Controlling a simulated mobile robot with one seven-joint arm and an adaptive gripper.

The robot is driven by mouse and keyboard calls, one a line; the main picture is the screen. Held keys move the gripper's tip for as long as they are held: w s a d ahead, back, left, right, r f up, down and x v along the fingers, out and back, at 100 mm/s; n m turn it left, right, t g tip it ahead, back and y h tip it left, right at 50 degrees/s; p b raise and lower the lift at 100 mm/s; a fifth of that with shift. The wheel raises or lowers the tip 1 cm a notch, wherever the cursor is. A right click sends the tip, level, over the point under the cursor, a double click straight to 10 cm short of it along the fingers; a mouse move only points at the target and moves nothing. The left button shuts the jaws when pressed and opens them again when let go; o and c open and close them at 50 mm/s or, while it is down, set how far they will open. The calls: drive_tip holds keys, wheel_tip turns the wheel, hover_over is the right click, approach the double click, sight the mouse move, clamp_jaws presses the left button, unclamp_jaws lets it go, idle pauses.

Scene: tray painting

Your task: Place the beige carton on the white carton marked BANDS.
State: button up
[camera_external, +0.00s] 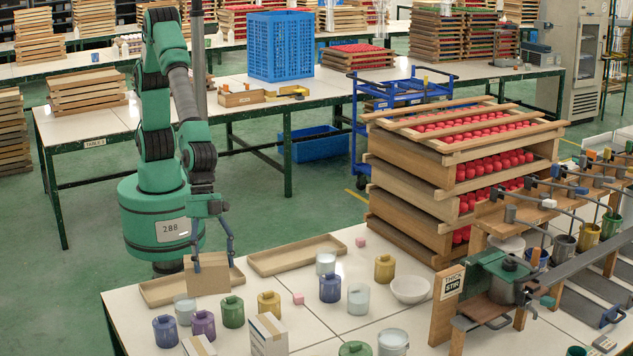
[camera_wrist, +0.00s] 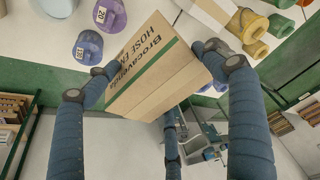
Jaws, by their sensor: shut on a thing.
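The beige carton (camera_external: 208,276) is between the fingers of my gripper (camera_external: 213,256), in front of a wooden tray in the external view. In the wrist view the carton (camera_wrist: 150,68) is tilted and shows printed text beginning "HOSE"; my gripper's fingers (camera_wrist: 150,78) are shut on its two sides. A white carton (camera_external: 268,338) with a tan tape strip stands at the front edge, right of the held carton. A second taped carton (camera_external: 199,347) stands at the bottom, partly cut off. I cannot read BANDS on either. Part of a pale carton (camera_wrist: 213,12) shows at the wrist view's top.
Purple (camera_external: 204,325), green (camera_external: 232,312) and yellow (camera_external: 269,304) jars stand between the held carton and the white cartons. A blue jar (camera_external: 330,288) and a white bowl (camera_external: 410,290) stand farther right. A wooden tray (camera_external: 297,255) lies behind.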

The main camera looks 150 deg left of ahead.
drive_tip(key=shift+m, duration=0.4)
drive_tip(key=s+d+f, duration=0.1)
drive_tip(key=d, duration=0.1)
drive_tip(key=s+d+f, duration=0.1)
drive_tip(key=s, duration=0.1)
drive_tip(key=s+d+f, duration=0.1)
drive_tip(key=d, duration=0.1)
drive_tip(key=shift+s+d+f+p, duration=0.2)
drive_tip(key=shift+d+f+p, duration=0.1)
drive_tip(key=shift+f+p, duration=0.1)
drive_tip(key=shift+f, duration=0.55)
drive_tip(key=shift+w, duration=0.1)
drive_tip(key=w+d+f, duration=0.1)
drive_tip(key=w+d, duration=0.2)
drive_tip(key=w, duration=1.2)
drive_tip(key=shift+w+f, duration=0.25)
drive_tip(key=shift+f, duration=0.1)
drive_tip(key=shift+f+b, duration=0.45)
drive_tip(key=shift+f, duration=1.2)
drive_tip(key=o, duration=1.7)
drive_tip(key=shift+s+f, duration=0.1)
